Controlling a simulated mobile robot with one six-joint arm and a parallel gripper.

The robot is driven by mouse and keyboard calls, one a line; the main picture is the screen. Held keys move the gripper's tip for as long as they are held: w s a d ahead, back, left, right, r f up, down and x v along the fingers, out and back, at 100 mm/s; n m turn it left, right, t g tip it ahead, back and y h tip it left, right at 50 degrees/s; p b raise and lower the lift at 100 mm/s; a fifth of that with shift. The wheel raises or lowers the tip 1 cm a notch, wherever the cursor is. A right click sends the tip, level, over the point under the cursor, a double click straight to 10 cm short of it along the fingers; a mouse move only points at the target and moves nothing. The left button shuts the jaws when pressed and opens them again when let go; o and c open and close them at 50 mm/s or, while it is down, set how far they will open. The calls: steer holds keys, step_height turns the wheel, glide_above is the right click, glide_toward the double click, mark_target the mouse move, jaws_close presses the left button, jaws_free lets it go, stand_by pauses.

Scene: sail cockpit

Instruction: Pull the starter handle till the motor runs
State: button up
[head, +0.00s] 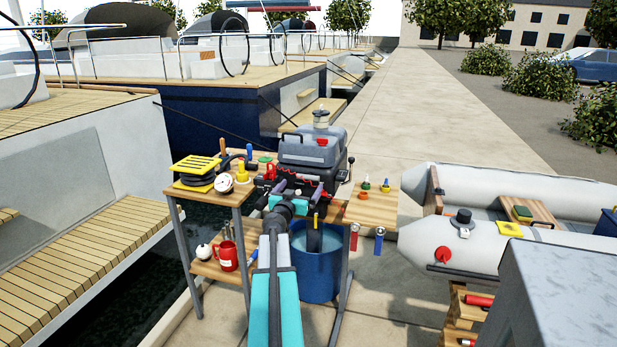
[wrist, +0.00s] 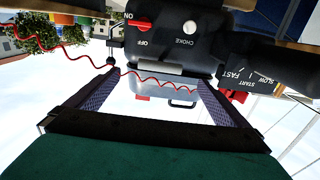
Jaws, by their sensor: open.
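The grey outboard motor (head: 312,150) stands clamped at the middle of the bench, its lower leg in a blue tub (head: 318,268). A small red grip (head: 321,142) on the front of its cowl looks like the starter handle. My gripper (head: 298,190) is open and empty in front of the motor, below the red grip and apart from it. In the wrist view my gripper (wrist: 156,78) faces the motor's dark front panel (wrist: 188,45), with a red switch (wrist: 143,24) and a choke knob (wrist: 190,27). I cannot clearly pick out the starter handle there.
A red coiled cord (wrist: 60,48) hangs close to the fingers in the wrist view. The left bench top carries a yellow-topped reel (head: 195,170) and a gauge (head: 224,184). A small right shelf (head: 372,208) holds coloured plugs. A grey dinghy (head: 470,250) lies at right.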

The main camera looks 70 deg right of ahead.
mark_target(307, 178)
steer(key=shift+w+d+p, duration=0.15)
steer(key=shift+d+p, duration=0.35)
steer(key=shift+d, duration=1.85)
steer(key=shift+w+d+p, duration=0.15)
steer(key=shift+d+p, duration=0.35)
steer(key=shift+d, duration=1.85)
